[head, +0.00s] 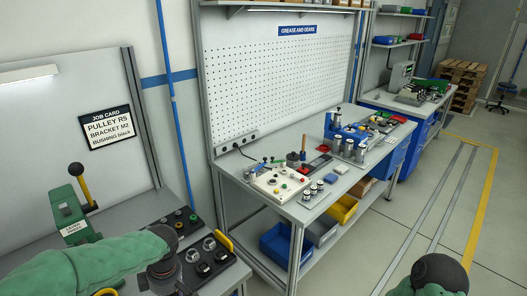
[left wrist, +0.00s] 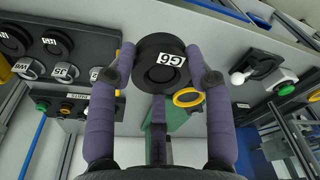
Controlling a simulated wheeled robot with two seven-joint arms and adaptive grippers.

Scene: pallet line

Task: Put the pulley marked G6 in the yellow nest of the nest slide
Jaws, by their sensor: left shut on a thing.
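The black pulley marked G6 (left wrist: 160,70) is between the two purple fingers of my left gripper (left wrist: 160,52) in the left wrist view. The gripper is shut on its sides, and the G6 label faces the camera. A yellow ring (left wrist: 187,99), apparently the yellow nest, shows just past the pulley's lower right edge, beside a green part (left wrist: 182,124). The gap between pulley and ring cannot be told. In the head view my left wrist is at the lower left and its fingers are hidden. At the lower right only a part of my right arm shows.
Black racks (head: 205,262) of pulleys and bushings lie on the near bench. They also show in the left wrist view (left wrist: 60,72). A long bench (head: 235,165) holds other equipment; the floor at right is clear.

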